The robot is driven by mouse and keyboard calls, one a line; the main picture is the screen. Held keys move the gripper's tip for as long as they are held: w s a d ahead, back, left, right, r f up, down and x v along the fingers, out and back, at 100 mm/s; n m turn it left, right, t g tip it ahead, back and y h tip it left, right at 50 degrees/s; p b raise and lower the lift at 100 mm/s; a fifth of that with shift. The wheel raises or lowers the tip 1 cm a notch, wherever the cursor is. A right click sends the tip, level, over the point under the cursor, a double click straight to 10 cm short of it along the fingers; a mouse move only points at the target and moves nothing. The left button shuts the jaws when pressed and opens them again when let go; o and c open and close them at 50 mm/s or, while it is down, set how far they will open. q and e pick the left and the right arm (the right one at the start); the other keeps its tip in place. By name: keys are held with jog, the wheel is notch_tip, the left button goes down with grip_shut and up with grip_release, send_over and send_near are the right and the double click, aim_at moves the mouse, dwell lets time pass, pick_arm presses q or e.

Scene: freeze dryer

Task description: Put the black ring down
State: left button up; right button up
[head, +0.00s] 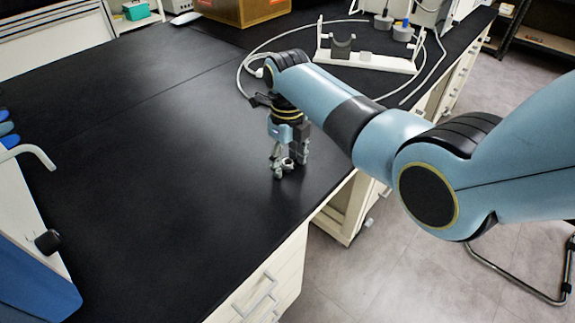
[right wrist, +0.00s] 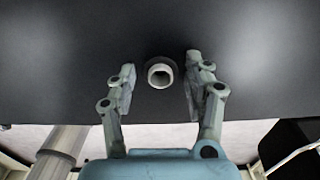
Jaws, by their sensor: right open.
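My right gripper (head: 288,168) points down just over the black bench top, near its front edge. In the right wrist view its two fingers (right wrist: 161,80) stand apart. Between and slightly beyond them is a small round piece (right wrist: 159,75) with a pale rim, a dark hole and a thin black ring (right wrist: 152,60) around it. Gaps show between the piece and both fingers. In the head view the piece (head: 287,163) is partly hidden by the fingers; I cannot tell its exact contact with the bench. My left gripper is out of view.
The black bench (head: 150,170) is clear around and left of the gripper. A white stand (head: 368,63) with grey holders and a looping pale hose (head: 242,72) lie behind. A cardboard box (head: 245,10) stands at the back. White and blue equipment (head: 30,265) is at left.

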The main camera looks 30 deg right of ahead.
jog(key=c, duration=0.9)
